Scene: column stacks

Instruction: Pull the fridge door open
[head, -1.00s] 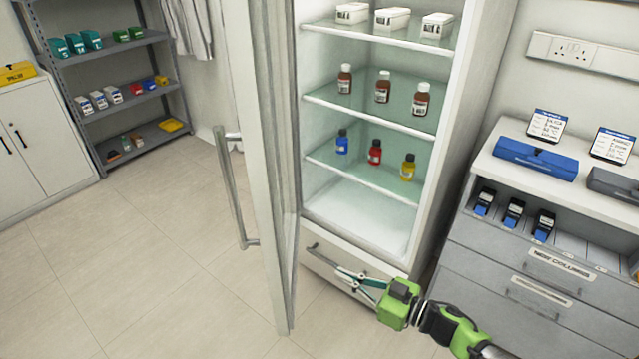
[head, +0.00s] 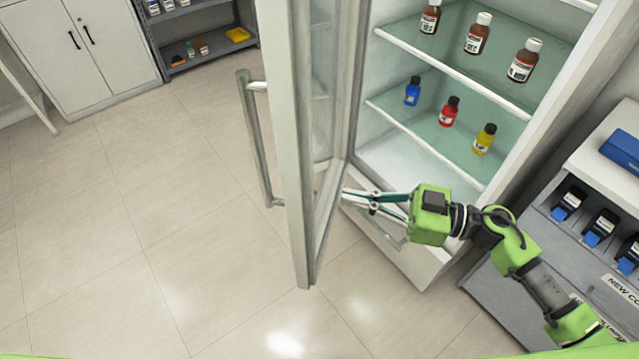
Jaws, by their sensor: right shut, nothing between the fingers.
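The fridge door (head: 290,150) stands wide open, swung out to the left of the fridge cabinet. Its long vertical handle (head: 259,150) is on the outer face, left of the door. My right gripper (head: 348,198) is shut and empty, in front of the fridge's lower part, on the inner side of the door. Its fingertips are close to the door's inner face; I cannot tell whether they touch it. My left gripper is not in view.
Fridge shelves hold brown bottles (head: 476,36) and small blue, red and yellow bottles (head: 448,112). A grey drawer unit (head: 560,235) stands at right. A white cabinet (head: 75,55) and grey shelf (head: 205,50) stand at the back left. The floor left of the door is clear.

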